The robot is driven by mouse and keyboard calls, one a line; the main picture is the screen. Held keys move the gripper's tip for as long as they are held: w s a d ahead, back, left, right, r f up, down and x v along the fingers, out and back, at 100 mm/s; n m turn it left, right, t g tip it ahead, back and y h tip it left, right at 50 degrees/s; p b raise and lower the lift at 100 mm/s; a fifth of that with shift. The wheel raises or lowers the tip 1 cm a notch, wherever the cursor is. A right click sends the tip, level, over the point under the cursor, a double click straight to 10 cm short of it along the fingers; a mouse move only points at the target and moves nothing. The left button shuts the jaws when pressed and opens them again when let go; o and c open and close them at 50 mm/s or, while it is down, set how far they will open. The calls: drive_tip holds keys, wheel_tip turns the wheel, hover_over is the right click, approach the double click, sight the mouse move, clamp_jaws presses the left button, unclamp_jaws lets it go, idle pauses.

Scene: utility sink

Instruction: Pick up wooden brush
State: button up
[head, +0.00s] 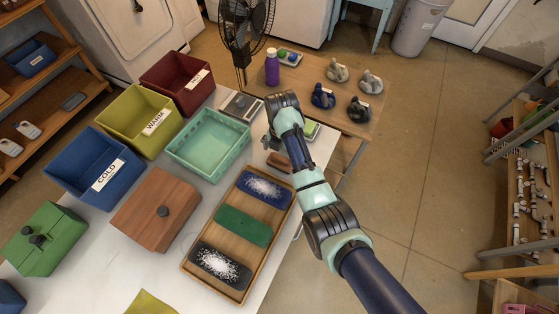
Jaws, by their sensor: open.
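A small brown block-like thing (279,161), which looks like the wooden brush, lies on the white counter between the teal basket and my arm. Its right side is partly covered by my arm, and its bristles cannot be made out. My arm reaches in from the lower right. My gripper (271,139) shows only in small part under the wrist, just above and beyond the brown thing. It is open, with nothing seen in it, and its fingertips are mostly hidden. I cannot tell the height between them.
A wooden tray (185,267) with blue, green and black pads lies in front. A teal basket (207,142), a wooden box (157,208) and red, yellow and blue bins stand left. A grey scale (241,106) and a green item (312,130) are near the wrist.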

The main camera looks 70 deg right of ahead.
sight(280, 157)
wheel_tip(280, 157, down, 4)
drive_tip(key=shift+w+a+r, duration=0.1)
drive_tip(key=shift+a+r, duration=0.05)
drive_tip(key=c, duration=1.3)
wheel_tip(280, 157, up, 8)
wheel_tip(280, 157, up, 12)
drive_tip(key=p, duration=1)
drive_tip(key=shift+r, duration=0.1)
